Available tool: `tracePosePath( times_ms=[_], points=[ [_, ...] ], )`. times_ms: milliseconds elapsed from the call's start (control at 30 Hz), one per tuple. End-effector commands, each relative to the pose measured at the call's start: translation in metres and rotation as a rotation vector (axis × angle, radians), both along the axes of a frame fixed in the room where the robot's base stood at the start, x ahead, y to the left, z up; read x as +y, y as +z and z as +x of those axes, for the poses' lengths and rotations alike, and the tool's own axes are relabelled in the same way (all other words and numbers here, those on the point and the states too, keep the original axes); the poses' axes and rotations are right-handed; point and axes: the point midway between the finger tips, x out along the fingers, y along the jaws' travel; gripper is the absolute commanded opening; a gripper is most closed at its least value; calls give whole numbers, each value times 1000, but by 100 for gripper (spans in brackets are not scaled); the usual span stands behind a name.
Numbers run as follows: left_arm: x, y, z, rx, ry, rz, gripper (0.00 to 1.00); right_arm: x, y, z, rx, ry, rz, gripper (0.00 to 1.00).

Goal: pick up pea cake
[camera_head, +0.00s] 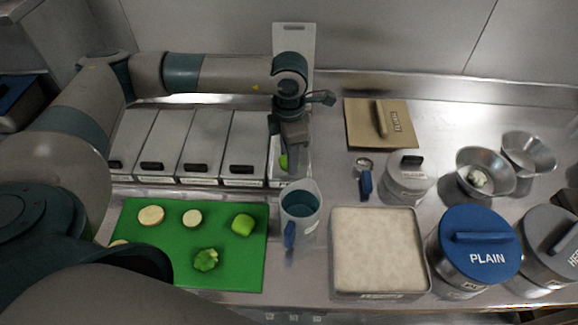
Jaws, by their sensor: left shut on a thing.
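My left gripper (288,148) reaches down over the right end of a row of steel bins, at the narrow bin (275,172) there. It is shut on a small green piece, which I take to be the pea cake (283,162). Only part of the piece shows below the fingers, and the jaws and bin hide the rest. I cannot tell whether it is clear of the bin. My right gripper is not in view.
A green board (150,265) holds pale slices and green pieces. A jug (300,212) stands close in front of the bin. A pale-filled tray (378,250), a blue-lidded canister (478,240) and steel bowls (484,160) stand right. A tan lid (362,128) lies behind.

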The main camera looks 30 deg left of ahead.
Motion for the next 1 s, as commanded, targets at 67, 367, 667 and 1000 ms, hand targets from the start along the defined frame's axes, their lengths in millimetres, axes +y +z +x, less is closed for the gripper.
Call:
tracePosePath(
  times_ms=[67, 367, 667, 1000],
  points=[
    [-16, 4, 3, -4, -4, -3, 26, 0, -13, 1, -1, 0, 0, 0],
    [-74, 39, 9, -4, -5, -3, 26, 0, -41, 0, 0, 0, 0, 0],
    [-110, 65, 12, -1, -1, 0, 26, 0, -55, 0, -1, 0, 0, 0],
    [-116, 70, 13, 1, 1, -1, 26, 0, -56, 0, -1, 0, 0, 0]
  ],
)
